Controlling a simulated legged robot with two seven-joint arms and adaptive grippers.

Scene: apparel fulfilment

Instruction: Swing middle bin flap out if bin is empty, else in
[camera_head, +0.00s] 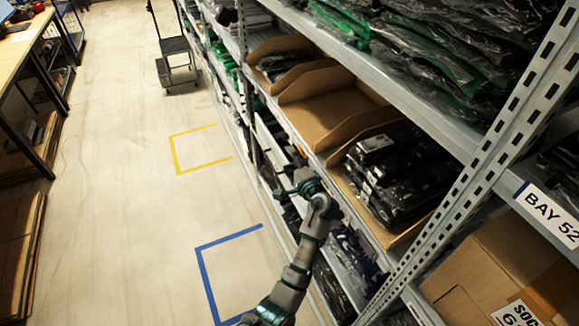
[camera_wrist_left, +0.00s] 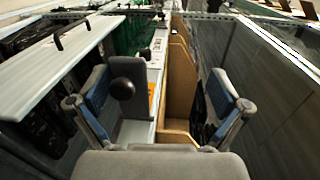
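Three open cardboard bins sit in a row on the shelf in the head view. The middle bin (camera_head: 325,108) shows a bare brown floor and no items, though its near part is partly hidden by bin walls. The far bin (camera_head: 282,50) and near bin (camera_head: 385,180) hold black bagged items. My left gripper (camera_head: 303,182) is at the shelf front, beside the bins; it is open in the left wrist view (camera_wrist_left: 160,88), fingers wide apart. My right gripper is out of view.
A grey slotted upright (camera_head: 480,165) stands right of the bins. The upper shelf (camera_head: 400,85) with green and black bagged apparel overhangs them. A dark cart (camera_head: 176,60) stands far down the aisle. The aisle floor is mostly clear, with yellow and blue tape marks.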

